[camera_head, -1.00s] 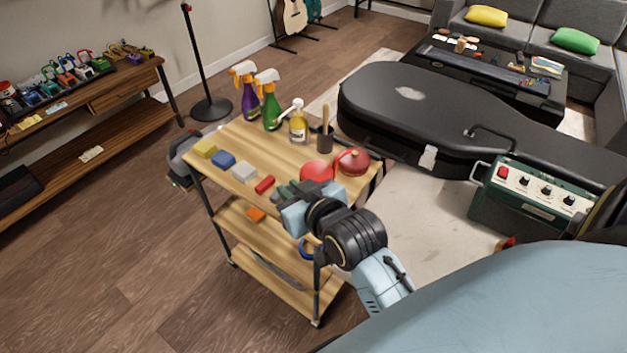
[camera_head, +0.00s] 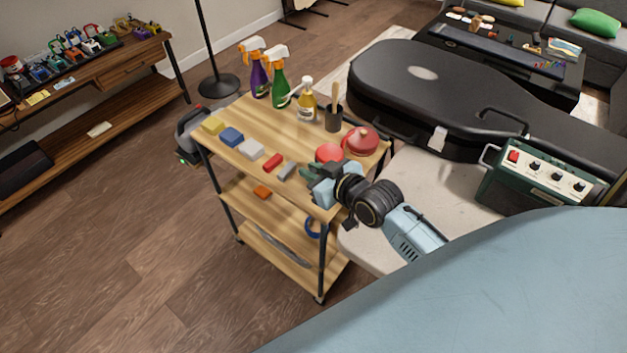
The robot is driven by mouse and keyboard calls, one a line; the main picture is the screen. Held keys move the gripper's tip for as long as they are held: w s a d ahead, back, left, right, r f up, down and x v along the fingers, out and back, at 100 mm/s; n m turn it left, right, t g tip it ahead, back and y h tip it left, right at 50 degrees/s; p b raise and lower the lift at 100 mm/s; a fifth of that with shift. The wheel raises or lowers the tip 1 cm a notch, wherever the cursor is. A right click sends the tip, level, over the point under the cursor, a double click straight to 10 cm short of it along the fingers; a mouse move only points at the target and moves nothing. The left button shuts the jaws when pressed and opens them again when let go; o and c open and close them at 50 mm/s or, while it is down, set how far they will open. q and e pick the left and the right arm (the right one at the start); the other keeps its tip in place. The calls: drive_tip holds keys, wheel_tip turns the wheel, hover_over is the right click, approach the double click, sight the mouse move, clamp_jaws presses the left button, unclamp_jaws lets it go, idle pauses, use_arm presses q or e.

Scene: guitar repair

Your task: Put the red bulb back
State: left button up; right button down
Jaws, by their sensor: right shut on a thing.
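The red bulb (camera_head: 329,153) shows as a rounded red shape at the near right corner of the wooden cart's top (camera_head: 262,130). I cannot tell whether the bulb touches the shelf. Another round red thing (camera_head: 364,141) with a curved red part sits just behind it to the right. My left gripper is out of view.
On the cart top stand spray bottles (camera_head: 278,90), a yellow bottle (camera_head: 307,105) and a dark cup (camera_head: 333,118). A guitar case (camera_head: 430,85) lies behind.

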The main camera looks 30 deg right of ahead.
wheel_tip(320, 180, down, 3)
drive_tip(key=shift+f+b, duration=0.1)
drive_tip(key=shift+b, duration=0.35)
drive_tip(key=shift+f, duration=0.1)
drive_tip(key=c, duration=1.4)
unclamp_jaws()
drive_tip(key=shift+s+r, duration=0.1)
drive_tip(key=shift+r, duration=0.15)
drive_tip(key=p+v, duration=0.2)
drive_tip(key=v, duration=0.9)
drive_tip(key=shift+s, duration=0.4)
